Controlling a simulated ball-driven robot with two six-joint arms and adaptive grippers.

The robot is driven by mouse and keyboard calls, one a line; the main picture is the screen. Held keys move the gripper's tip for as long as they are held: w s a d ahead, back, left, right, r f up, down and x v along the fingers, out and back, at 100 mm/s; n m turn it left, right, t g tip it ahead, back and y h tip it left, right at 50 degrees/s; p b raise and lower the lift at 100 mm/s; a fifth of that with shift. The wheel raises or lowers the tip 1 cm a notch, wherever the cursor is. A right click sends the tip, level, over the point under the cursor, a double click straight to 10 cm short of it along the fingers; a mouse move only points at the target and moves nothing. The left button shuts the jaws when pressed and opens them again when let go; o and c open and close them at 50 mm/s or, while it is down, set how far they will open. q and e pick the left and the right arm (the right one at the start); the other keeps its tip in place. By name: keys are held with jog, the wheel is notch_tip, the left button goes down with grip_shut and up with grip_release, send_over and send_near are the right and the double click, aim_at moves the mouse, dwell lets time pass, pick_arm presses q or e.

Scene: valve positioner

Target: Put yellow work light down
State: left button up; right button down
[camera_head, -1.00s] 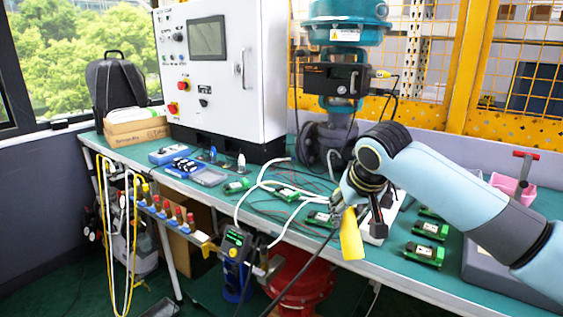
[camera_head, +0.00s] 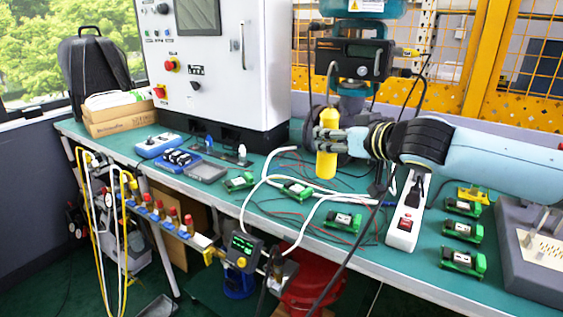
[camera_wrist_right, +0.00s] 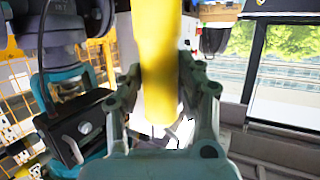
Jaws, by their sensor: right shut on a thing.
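The yellow work light (camera_head: 327,143) is upright in the head view, in front of the valve positioner. My right gripper (camera_head: 327,138) comes in from the right and is shut on the work light. In the right wrist view the yellow work light (camera_wrist_right: 158,60) stands between the two fingers of my right gripper (camera_wrist_right: 160,90). The light's lower end appears at or just above the green bench top (camera_head: 225,205); I cannot tell whether it touches. My left gripper is not in view.
A white power strip (camera_head: 403,228) and several green modules (camera_head: 462,230) lie right of the light. White hoses and thin cables cross the bench left of it. The valve positioner (camera_head: 353,60) stands behind. A grey box (camera_head: 530,265) sits at the right.

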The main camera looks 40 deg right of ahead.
jog(key=w+a+f+b, duration=0.1)
jog(key=w+a+f, duration=0.1)
jog(key=f, duration=0.1)
jog(key=w+a+f+b, duration=0.1)
jog(key=w+a+f, duration=0.1)
jog(key=a+f, duration=0.1)
jog(key=w+a+f+b, duration=0.1)
jog(key=w+a+f, duration=0.1)
jog(key=a+f, duration=0.1)
jog(key=shift+w+f, duration=0.4)
jog(key=shift+f, duration=0.2)
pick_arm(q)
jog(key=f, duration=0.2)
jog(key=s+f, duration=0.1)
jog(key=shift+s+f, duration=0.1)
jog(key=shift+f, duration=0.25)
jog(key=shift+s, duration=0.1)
pick_arm(e)
jog(key=shift+f, duration=0.1)
jog(key=c, duration=0.9)
grip_release()
jog(key=shift+f, duration=0.1)
